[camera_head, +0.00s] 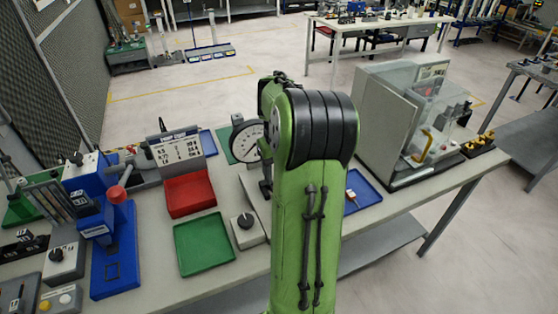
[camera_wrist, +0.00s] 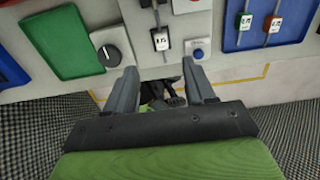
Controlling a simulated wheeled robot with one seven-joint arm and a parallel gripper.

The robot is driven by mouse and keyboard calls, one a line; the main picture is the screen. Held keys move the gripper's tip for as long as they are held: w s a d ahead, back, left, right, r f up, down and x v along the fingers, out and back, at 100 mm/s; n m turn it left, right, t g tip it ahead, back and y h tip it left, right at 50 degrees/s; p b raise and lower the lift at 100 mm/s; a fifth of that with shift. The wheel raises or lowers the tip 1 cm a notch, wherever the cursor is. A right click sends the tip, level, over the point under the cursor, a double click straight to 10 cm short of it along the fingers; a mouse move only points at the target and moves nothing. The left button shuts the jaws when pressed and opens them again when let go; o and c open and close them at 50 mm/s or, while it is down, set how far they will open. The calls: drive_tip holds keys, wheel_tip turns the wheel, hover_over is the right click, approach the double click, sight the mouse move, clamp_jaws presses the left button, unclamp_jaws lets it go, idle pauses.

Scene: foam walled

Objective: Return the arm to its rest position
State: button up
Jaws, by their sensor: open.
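My gripper (camera_wrist: 164,85) shows in the wrist view with its two grey fingers spread apart and nothing between them. It is over the bench's front edge, with the floor and part of my base below. In the head view my green arm rises in the middle and hides the gripper and part of the bench.
The workbench (camera_head: 150,285) carries a green tray (camera_head: 204,244), a red tray (camera_head: 189,194), a dial knob box (camera_head: 246,230), a blue press (camera_head: 115,245) and a blue tray (camera_head: 365,188). A clear-doored cabinet (camera_head: 385,110) stands at right. Open floor lies behind.

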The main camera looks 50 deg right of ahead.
drive_tip(key=shift+r, duration=1.4)
